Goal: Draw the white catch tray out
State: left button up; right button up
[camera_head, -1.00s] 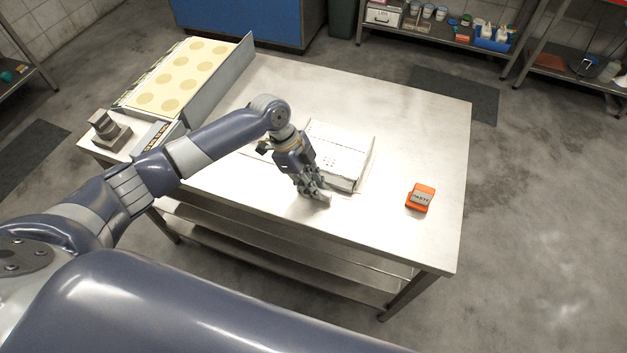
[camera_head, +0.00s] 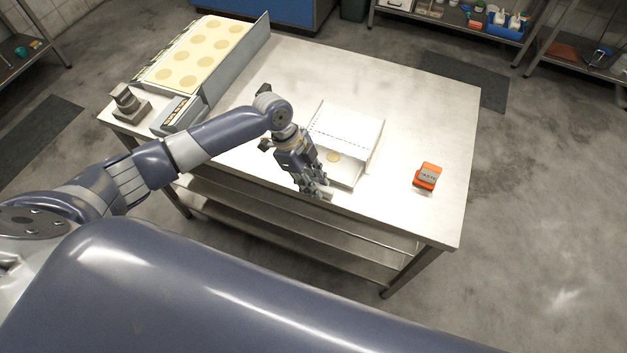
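The white catch tray (camera_head: 345,174) sticks out of the near side of a low white housing (camera_head: 347,126) on the steel table. A round yellowish disc (camera_head: 333,156) lies in its open part. My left gripper (camera_head: 325,191) is at the tray's near left edge, low over the table. Its fingers are closed around a small pale piece at the tray's front; the arm and fingers partly hide the contact. My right gripper is not in view.
A long unit with several yellowish discs on top (camera_head: 196,56) stands at the table's left. A grey block-shaped object (camera_head: 128,103) sits at the left corner. A small orange box (camera_head: 427,176) is at the right. The table's front edge is close to the gripper.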

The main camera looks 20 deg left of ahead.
pick_arm(q)
jog(key=shift+w+r, duration=0.1)
jog(key=shift+r, duration=0.05)
jog(key=v, duration=1.1)
jog(key=shift+a+r, duration=0.15)
jog(key=shift+r, duration=0.2)
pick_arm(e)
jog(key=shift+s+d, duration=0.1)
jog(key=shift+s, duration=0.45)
pick_arm(q)
jog(key=shift+f, duration=0.1)
grip_shut()
jog(key=n+g+y+b, duration=0.2)
jog(key=n+y+b, duration=0.35)
jog(key=n, duration=1.25)
send_over(323, 164)
jog(key=s+d, duration=0.1)
jog(key=s, duration=0.1)
jog(key=f, duration=0.1)
jog(key=shift+h, duration=0.35)
jog(key=p+x, duration=0.2)
jog(key=x, duration=0.6)
jog(key=shift+f, duration=0.25)
jog(key=shift+x, duration=0.8)
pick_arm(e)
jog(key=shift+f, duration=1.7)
